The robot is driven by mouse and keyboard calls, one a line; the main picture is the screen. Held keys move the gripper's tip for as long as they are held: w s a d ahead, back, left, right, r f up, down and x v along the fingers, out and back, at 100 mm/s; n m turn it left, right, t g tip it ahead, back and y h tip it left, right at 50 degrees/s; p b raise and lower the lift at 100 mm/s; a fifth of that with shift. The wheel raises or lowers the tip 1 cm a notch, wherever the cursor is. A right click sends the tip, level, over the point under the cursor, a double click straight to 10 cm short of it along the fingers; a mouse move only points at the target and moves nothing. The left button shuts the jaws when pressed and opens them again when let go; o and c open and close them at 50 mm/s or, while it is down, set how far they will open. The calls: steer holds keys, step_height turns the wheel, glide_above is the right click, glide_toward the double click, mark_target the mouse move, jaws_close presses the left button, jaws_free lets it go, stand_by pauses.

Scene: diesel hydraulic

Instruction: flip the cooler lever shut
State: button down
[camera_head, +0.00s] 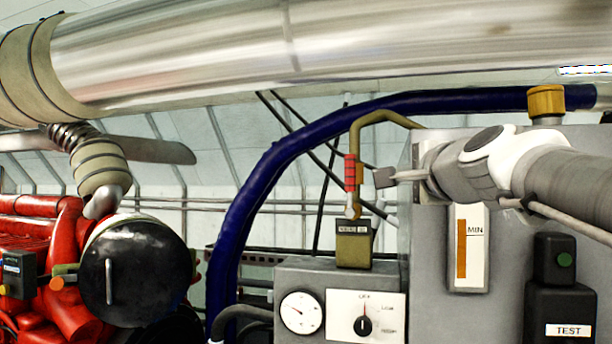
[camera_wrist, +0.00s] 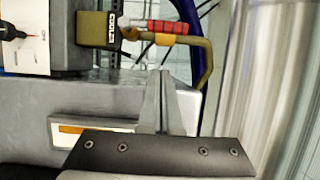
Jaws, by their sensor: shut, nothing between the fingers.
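The cooler lever (camera_head: 350,172) has a red grip banded with dark lines and stands upright above a brass valve block (camera_head: 353,250). In the wrist view the red grip (camera_wrist: 167,27) lies sideways near the top, beside an olive pipe. The valve block (camera_wrist: 97,30) carries a small label too blurred to read surely. My gripper (camera_head: 378,177) is shut and empty, just to the right of the red grip in the head view. In the wrist view its closed fingers (camera_wrist: 160,76) point toward the lever, with a visible gap below the grip.
The olive pipe (camera_head: 385,116) arches above the lever, and a dark blue hose (camera_head: 260,180) curves to its left. A dial panel (camera_head: 375,300) and a round gauge (camera_head: 301,312) are below. A MIN level gauge (camera_head: 470,225) is on the grey cabinet under my arm.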

glide_toward(351, 187)
steer(key=w+d+r, duration=0.2)
steer(key=w+d, duration=0.2)
steer(key=w, duration=0.1)
steer(key=shift+w+a+p, duration=0.5)
steer(key=shift+a+p, duration=0.2)
steer(key=shift+a, duration=0.05)
steer(key=shift+w+a+p, duration=0.5)
steer(key=shift+a+p, duration=0.15)
steer(key=shift+a, duration=0.15)
steer(key=shift+w+r+p, duration=0.1)
steer(key=shift+p, duration=0.35)
steer(key=shift+a+n, duration=0.15)
steer(key=shift+n, duration=0.15)
